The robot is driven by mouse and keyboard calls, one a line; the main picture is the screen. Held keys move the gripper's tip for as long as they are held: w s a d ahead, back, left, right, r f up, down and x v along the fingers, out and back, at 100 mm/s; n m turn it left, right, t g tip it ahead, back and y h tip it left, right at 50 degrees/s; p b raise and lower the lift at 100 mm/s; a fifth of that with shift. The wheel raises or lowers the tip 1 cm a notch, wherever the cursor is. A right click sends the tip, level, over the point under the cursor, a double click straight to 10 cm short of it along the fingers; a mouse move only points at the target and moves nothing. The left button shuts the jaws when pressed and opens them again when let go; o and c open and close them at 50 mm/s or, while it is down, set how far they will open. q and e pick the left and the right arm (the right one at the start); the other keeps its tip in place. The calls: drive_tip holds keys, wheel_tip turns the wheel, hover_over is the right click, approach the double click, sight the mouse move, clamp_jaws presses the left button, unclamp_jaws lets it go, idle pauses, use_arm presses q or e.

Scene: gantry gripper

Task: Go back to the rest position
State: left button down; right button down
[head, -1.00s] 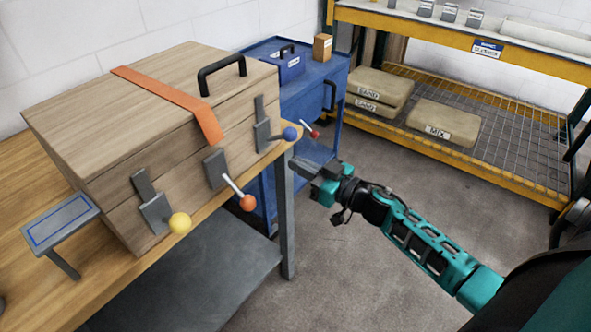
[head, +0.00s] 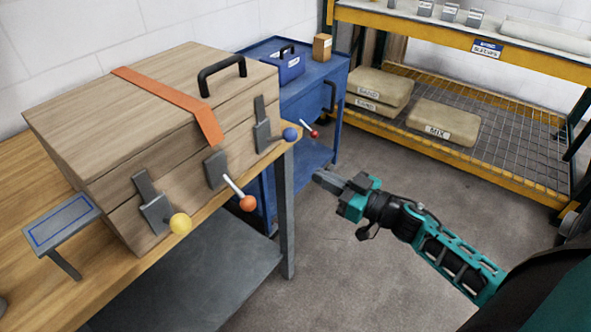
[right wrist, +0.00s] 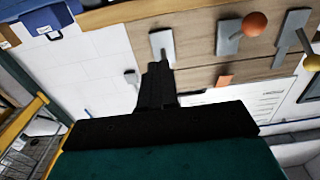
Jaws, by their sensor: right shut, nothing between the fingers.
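My right gripper (head: 330,182) is shut and empty in the head view, over the floor to the right of the workbench. It is apart from the bench and the wooden case. In the right wrist view its closed dark fingers (right wrist: 157,85) point up the picture, with the case's front beyond them. My left gripper is in neither current view.
A blue cabinet (head: 312,95) and yellow shelf (head: 470,165) stand behind. Open floor surrounds my arm.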

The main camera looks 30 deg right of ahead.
drive_tip(key=s+a+f+m+g+h, duration=0.2)
drive_tip(key=s+a+f+g+h, duration=0.2)
drive_tip(key=s+a+f, duration=0.9)
drive_tip(key=shift+a+g+h, duration=0.3)
drive_tip(key=shift+a+g, duration=0.3)
drive_tip(key=shift+g, duration=0.3)
